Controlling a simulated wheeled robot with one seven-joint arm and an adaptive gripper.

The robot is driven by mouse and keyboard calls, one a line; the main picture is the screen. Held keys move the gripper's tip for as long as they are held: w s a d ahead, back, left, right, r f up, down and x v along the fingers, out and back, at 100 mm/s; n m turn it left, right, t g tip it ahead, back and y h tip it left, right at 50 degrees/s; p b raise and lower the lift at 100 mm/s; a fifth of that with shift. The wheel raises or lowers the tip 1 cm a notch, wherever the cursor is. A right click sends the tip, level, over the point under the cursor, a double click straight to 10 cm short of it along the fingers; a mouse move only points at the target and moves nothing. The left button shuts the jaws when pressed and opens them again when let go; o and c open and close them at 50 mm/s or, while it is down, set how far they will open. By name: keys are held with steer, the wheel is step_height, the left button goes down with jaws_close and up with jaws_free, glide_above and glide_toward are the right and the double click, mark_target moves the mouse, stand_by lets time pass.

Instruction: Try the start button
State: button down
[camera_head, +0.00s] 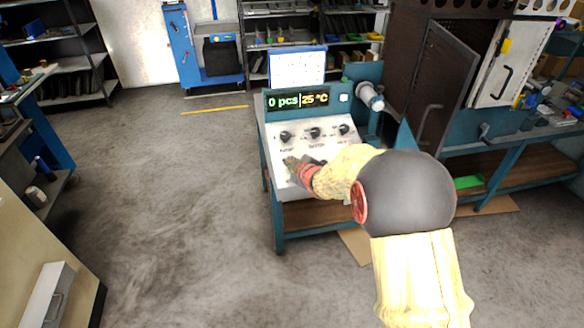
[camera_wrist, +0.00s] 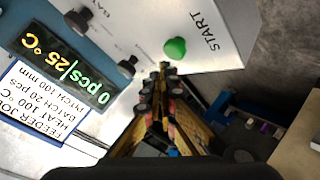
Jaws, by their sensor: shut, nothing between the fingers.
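The green start button (camera_wrist: 175,48) is a round knob on the light sloped control panel (camera_wrist: 222,22), beside the printed word START in the wrist view. My gripper (camera_wrist: 163,70) is shut and empty, its fingertips close to the button in that picture. I cannot tell whether they touch it. In the head view my gripper (camera_head: 290,163) is over the lower left of the panel (camera_head: 275,138), below the row of dark knobs. There the button cannot be made out clearly.
A display (camera_head: 298,99) above the panel reads 0 pcs and 25 °C. A white job card (camera_head: 298,66) stands above it; the wrist view shows heat 100 °C and batch 20 pcs. Dark knobs (camera_head: 315,133) project from the panel. An open dark cabinet door (camera_head: 440,90) is to the right.

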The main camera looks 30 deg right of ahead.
steer(key=r+p, duration=0.1)
steer(key=r, duration=0.1)
steer(key=s+r+p, duration=0.1)
steer(key=r, duration=0.1)
steer(key=shift+s+a+r+p, duration=0.15)
steer(key=shift+a+r+p, duration=0.05)
steer(key=shift+p, duration=0.15)
stand_by(0.6)
steer(key=s+d+f+m+g+h, duration=0.1)
steer(key=s+d+f+m+g, duration=0.1)
steer(key=s+f+m+g, duration=0.35)
steer(key=s+m+g, duration=0.1)
steer(key=s+g, duration=0.1)
steer(key=s, duration=0.8)
steer(key=s+a+r+m+y, duration=0.2)
steer(key=s+a+r, duration=1.7)
steer(key=s+a, duration=0.1)
steer(key=shift+s+a+r+y, duration=0.2)
steer(key=shift+s+y, duration=0.1)
steer(key=shift+s, duration=0.55)
